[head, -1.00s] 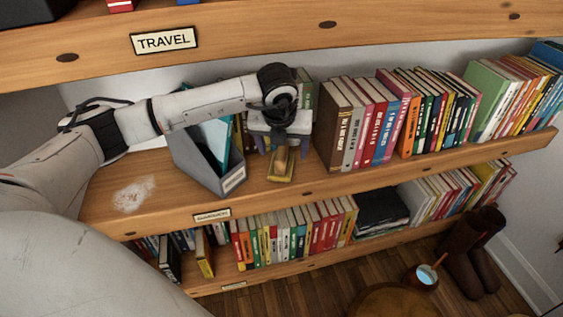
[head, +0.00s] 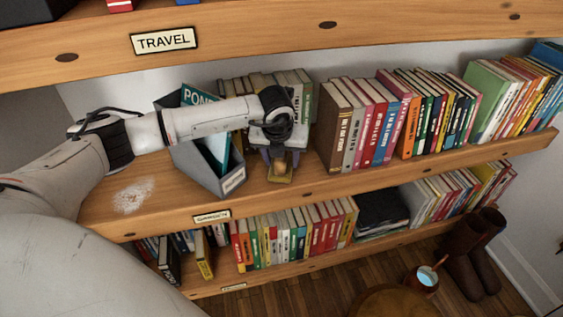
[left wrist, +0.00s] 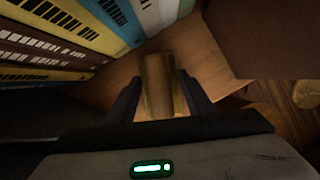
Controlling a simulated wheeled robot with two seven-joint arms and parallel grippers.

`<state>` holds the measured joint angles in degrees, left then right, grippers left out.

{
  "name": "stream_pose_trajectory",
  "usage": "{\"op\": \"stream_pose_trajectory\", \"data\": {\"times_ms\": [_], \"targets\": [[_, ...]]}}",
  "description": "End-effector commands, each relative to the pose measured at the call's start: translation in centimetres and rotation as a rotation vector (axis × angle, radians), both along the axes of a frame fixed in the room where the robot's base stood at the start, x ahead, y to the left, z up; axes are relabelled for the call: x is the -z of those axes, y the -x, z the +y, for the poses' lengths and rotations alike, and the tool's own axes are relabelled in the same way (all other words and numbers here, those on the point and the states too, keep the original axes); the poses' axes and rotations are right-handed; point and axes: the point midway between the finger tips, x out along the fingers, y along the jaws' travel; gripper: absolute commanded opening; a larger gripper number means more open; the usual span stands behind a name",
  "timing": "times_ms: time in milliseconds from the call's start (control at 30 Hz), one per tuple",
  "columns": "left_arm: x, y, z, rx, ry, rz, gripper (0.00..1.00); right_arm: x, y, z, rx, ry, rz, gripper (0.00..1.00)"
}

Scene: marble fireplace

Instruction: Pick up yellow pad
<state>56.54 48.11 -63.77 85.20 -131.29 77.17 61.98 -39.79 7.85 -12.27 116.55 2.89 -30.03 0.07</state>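The left gripper looks open, and the pad looks still on the shelf. The gripper hides the pad's far part in the head view. My right gripper is in neither view.
A grey magazine holder (head: 215,175) with teal booklets stands left of the gripper. A brown book (head: 334,125) begins the row at right, and more books (head: 260,85) stand behind. The upper shelf (head: 270,32) overhangs the back. Bare shelf lies in front of the books.

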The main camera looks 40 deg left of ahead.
Motion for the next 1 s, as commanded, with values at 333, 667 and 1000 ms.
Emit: {"op": "stream_pose_trajectory", "data": {"times_ms": [333,667,1000], "targets": [[-0.2,0.0,0.0,-0.001,0.001,-0.001,0.21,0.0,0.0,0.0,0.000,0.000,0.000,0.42],[-3.5,-0.1,0.0,0.000,0.001,-0.005,0.21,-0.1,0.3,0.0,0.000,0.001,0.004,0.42],[-3.4,7.2,-3.7,0.007,-0.001,0.003,0.21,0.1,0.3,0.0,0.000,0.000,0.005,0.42]]}}
